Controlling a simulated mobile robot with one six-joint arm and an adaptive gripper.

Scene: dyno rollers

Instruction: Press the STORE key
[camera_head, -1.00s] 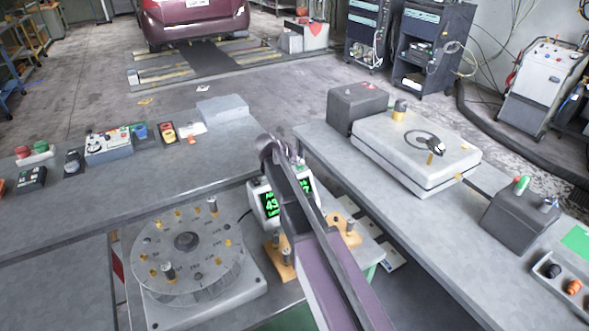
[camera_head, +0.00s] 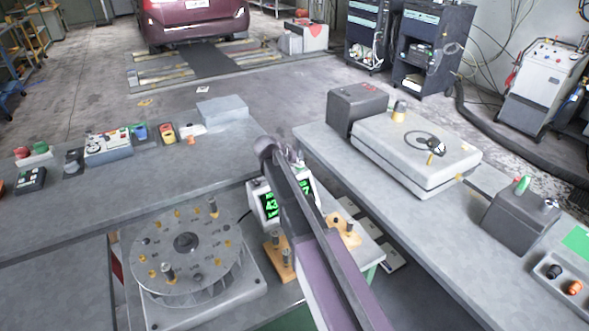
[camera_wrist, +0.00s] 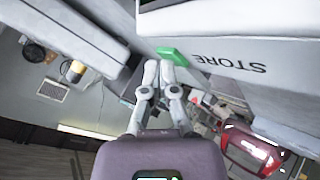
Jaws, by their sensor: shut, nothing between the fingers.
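The green STORE key (camera_wrist: 173,56) sticks out from the edge of a pale grey housing in the wrist view. The word STORE (camera_wrist: 228,63) is printed upside down beside it. My gripper (camera_wrist: 160,66) is shut and empty, with its fingertips right at the key's lower edge. I cannot tell whether they touch it. In the head view, the display unit (camera_head: 268,206) with green digits stands behind my arm, which hides its middle. The key and my fingertips cannot be made out there.
A round indexed plate (camera_head: 187,243) with upright pins stands left of my arm. Wooden blocks with pins (camera_head: 347,228) sit by the display. A flat grey case (camera_head: 415,150) lies on the right bench. Control boxes (camera_head: 108,147) line the left bench.

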